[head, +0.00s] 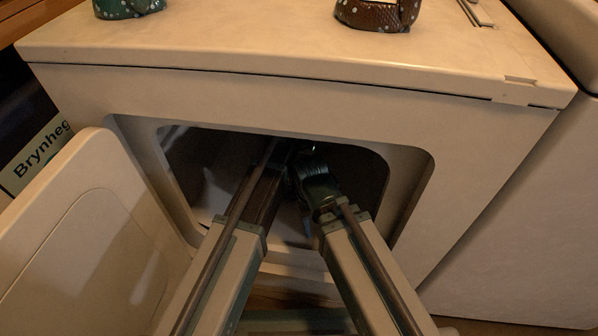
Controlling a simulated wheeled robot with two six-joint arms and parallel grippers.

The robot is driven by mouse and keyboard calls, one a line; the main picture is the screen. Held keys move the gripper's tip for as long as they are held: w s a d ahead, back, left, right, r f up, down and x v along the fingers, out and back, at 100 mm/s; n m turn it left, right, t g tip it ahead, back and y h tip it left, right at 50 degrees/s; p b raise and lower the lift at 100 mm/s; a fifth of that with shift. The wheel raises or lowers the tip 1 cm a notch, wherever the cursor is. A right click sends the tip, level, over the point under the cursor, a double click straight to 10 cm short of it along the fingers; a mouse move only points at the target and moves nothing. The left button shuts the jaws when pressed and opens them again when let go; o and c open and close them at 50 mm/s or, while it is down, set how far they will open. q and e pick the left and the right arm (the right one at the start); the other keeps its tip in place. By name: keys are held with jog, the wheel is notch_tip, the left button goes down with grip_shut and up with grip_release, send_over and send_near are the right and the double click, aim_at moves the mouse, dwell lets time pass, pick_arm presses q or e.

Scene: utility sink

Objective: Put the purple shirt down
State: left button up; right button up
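I cannot make out a purple shirt in this view. Both my arms reach through the rectangular opening of a cream front-loading machine (480,150). My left gripper (280,155) is inside the dark opening, close beside my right gripper (303,160). Their fingertips are dark and partly hidden, so I cannot tell whether either is open or shut, or holds anything. The inside of the machine (215,185) is in deep shadow, and much of it is covered by my arms.
The machine's door (90,240) stands open at the left. A green patterned object (125,8) and a brown patterned object (376,14) stand on the machine's top (250,40). Another pale appliance (535,230) is at the right. A sign reading "Brynheg" (38,155) is partly hidden at far left.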

pick_arm(q)
notch_tip(320, 180, up, 6)
jog(key=p, duration=0.5)
jog(key=shift+r+p, duration=0.25)
jog(key=shift+p, duration=0.1)
jog(key=shift+f, duration=0.1)
